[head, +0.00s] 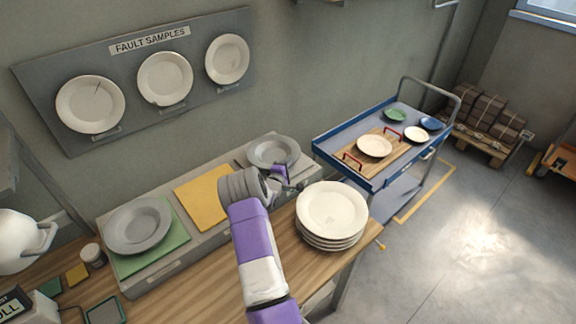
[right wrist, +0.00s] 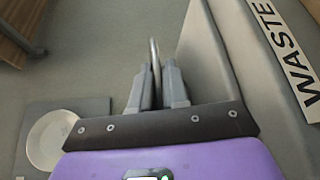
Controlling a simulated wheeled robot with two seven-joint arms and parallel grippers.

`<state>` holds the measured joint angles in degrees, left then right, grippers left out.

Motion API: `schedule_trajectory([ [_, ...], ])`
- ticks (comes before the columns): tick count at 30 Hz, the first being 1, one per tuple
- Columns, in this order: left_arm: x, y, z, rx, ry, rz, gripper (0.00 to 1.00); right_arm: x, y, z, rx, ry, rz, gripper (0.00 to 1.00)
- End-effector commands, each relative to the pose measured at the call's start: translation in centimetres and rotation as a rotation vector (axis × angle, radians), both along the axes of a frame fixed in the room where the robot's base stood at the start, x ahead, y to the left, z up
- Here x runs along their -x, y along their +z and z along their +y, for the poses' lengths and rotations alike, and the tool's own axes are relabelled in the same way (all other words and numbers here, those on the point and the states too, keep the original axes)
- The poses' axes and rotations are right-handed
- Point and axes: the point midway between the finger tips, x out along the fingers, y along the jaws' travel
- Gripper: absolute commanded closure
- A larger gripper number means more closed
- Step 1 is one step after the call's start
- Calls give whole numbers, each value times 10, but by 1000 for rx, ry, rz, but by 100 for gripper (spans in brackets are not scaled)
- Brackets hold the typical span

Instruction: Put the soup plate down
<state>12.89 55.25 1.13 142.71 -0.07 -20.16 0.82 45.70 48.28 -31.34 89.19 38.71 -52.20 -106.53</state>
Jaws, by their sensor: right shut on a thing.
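A grey soup plate (head: 272,150) is at the right end of the long grey bench-top stand (head: 222,222), level or nearly so. My right gripper (head: 294,184) is at its near right side. In the right wrist view the jaws (right wrist: 156,88) are shut on a thin rim (right wrist: 154,52), seen edge-on. I take this to be the soup plate's rim; whether its underside touches the stand I cannot tell. Another grey plate (head: 138,226) lies on a green mat (head: 172,252) at the left. My left gripper is not in view.
A stack of white plates (head: 332,210) stands close right of my gripper. A yellow mat (head: 205,196) is bare between the grey plates. A blue trolley (head: 340,150) with dishes stands beyond. A WASTE label (right wrist: 285,52) shows at right in the wrist view.

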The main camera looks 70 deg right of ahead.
Motion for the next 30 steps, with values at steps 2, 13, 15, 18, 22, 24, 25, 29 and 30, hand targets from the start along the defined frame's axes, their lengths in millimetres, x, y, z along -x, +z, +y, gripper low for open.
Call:
schedule_trajectory([
  [2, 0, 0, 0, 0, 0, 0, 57, 0, -2, -1, 8, 0, -4, 100],
  [13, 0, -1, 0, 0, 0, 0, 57, 0, -5, 0, 2, 0, -1, 71],
  [15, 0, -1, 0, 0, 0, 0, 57, 0, -5, 0, 2, 0, -2, 60],
  [18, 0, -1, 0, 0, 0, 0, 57, 0, -5, 0, 2, 0, -1, 60],
  [22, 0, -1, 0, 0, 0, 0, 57, 0, -5, 0, 2, 0, -2, 60],
  [24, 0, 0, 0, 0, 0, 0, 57, 0, -4, 0, 2, 0, -2, 60],
  [25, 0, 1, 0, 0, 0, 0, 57, 0, -3, 0, 2, 0, -2, 60],
  [29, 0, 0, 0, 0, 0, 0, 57, -2, -2, 11, 0, 1, -2, 60],
  [30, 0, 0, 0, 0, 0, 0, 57, -3, -1, 16, 1, 2, -2, 60],
])
